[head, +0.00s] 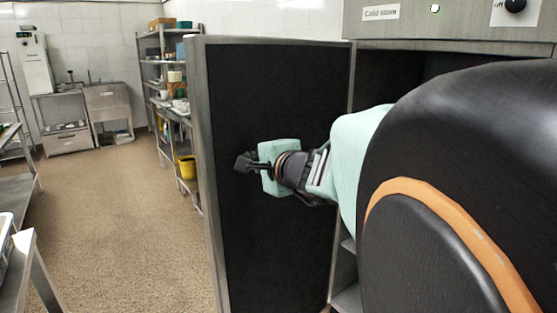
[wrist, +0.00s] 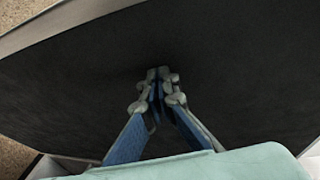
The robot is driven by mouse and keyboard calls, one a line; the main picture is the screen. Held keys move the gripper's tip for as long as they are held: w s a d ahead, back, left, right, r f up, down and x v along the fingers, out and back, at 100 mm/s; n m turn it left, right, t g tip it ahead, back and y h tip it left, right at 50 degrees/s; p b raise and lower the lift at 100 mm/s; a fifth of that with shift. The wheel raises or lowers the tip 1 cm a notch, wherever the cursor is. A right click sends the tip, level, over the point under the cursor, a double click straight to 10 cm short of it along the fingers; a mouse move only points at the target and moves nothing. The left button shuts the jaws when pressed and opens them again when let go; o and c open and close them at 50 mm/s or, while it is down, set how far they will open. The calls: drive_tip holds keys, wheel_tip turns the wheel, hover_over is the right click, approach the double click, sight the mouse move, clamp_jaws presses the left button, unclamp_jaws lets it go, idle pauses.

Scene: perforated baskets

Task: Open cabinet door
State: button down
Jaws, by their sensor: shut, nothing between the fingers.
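The cabinet door (head: 280,110) stands swung open in the head view, its dark inner face towards me and its grey metal edge on the left. The cabinet (head: 450,28) is labelled "Cold store", and its dark interior shows behind my arm. My gripper (head: 243,162) is shut and empty in front of the door's inner face. In the wrist view, my gripper (wrist: 158,78) has its fingertips together, pointing at the dark door panel (wrist: 240,60). I cannot tell whether the tips touch the panel. The outer side of the door and any handle are hidden.
A metal shelf rack (head: 165,65) with items and a yellow bucket (head: 187,168) stand beyond the door. A metal table (head: 25,265) is at the lower left. A sink unit (head: 108,105) is at the back. The speckled floor (head: 125,220) between them is clear.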

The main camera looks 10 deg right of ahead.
drive_tip(key=w+a+b, duration=0.2)
drive_tip(key=w+a, duration=0.3)
drive_tip(key=w, duration=0.4)
drive_tip(key=w+a+f+b, duration=0.1)
drive_tip(key=w+a+b, duration=0.2)
drive_tip(key=w, duration=0.6)
drive_tip(key=shift+a+f, duration=0.3)
drive_tip(key=shift+a, duration=0.6)
drive_tip(key=shift+s, duration=0.15)
